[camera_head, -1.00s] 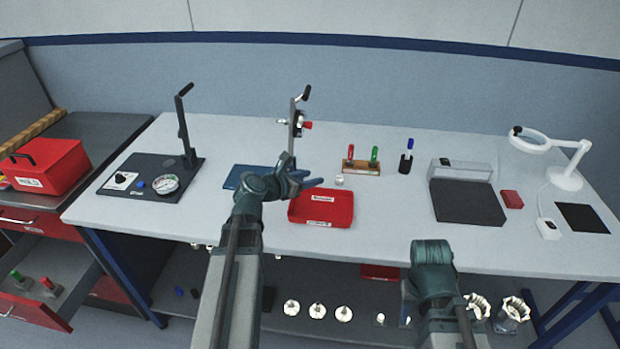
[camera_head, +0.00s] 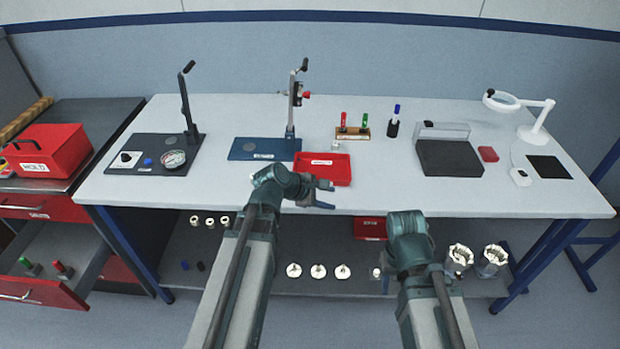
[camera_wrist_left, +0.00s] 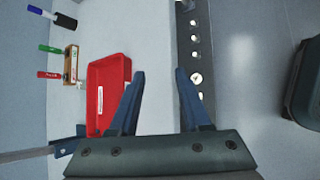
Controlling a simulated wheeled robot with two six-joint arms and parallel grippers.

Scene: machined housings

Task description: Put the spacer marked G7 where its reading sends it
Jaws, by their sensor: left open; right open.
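My left gripper (camera_head: 322,195) is open and empty at the bench's front edge, just in front of the red tray (camera_head: 323,180). In the left wrist view its blue fingers (camera_wrist_left: 156,95) are spread, with the tray (camera_wrist_left: 97,97) left of them. A small pale cylinder (camera_head: 337,146) stands behind the tray, but no marking on it is readable. I cannot tell which part is G7. My right arm (camera_head: 405,240) stops in front of the bench; its fingers do not show.
A dial gauge stand (camera_head: 158,160) is at the left, and a blue-based press (camera_head: 265,149) is beside the tray. A black block fixture (camera_head: 449,158) and a magnifier lamp (camera_head: 535,132) are at the right. A red HOLD box (camera_head: 47,150) sits above an open drawer (camera_head: 50,262). Housings (camera_head: 492,260) stand on the shelf.

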